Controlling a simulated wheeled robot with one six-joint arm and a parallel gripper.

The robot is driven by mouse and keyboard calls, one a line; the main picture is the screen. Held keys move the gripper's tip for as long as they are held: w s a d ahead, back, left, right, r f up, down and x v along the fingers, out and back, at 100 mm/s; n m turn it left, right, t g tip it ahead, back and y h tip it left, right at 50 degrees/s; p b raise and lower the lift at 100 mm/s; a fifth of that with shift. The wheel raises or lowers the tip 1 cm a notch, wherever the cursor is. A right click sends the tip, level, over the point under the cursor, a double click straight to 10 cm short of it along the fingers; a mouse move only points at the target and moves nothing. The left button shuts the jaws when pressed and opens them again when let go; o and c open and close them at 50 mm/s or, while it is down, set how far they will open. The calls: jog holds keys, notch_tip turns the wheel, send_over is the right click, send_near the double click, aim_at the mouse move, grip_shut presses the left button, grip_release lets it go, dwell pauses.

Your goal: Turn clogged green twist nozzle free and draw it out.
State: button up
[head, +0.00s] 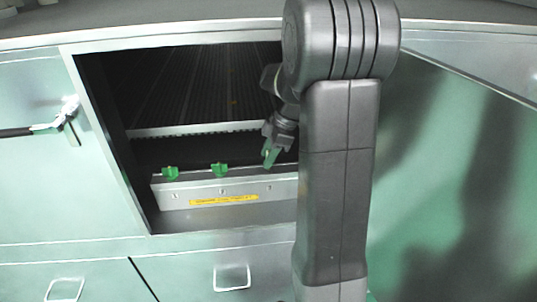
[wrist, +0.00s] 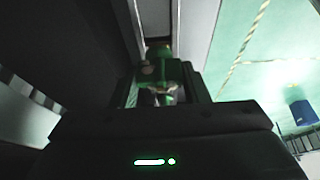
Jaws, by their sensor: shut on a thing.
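A pale metal bar (head: 230,190) with a yellow label lies inside the open cabinet bay. Two green twist nozzles stand on its top edge, one at the left (head: 171,173) and one in the middle (head: 219,170). My gripper (head: 269,156) is at the bar's right part, shut on a third green nozzle (wrist: 170,73). In the wrist view this nozzle sits between the two dark fingers of my gripper (wrist: 166,88). Whether its lower end is still seated in the bar, and how far it is turned, I cannot tell. My arm hides the bar's right end.
The bay's frame (head: 110,150) closes in at the left, with a dark ribbed surface (head: 200,80) behind the bar. An open green door (head: 450,180) stands at the right. Drawers with handles (head: 232,278) are below. A blue object (wrist: 300,111) shows at the wrist view's right.

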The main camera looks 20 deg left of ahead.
jog(key=shift+r+p, duration=1.35)
jog(key=shift+r, duration=0.9)
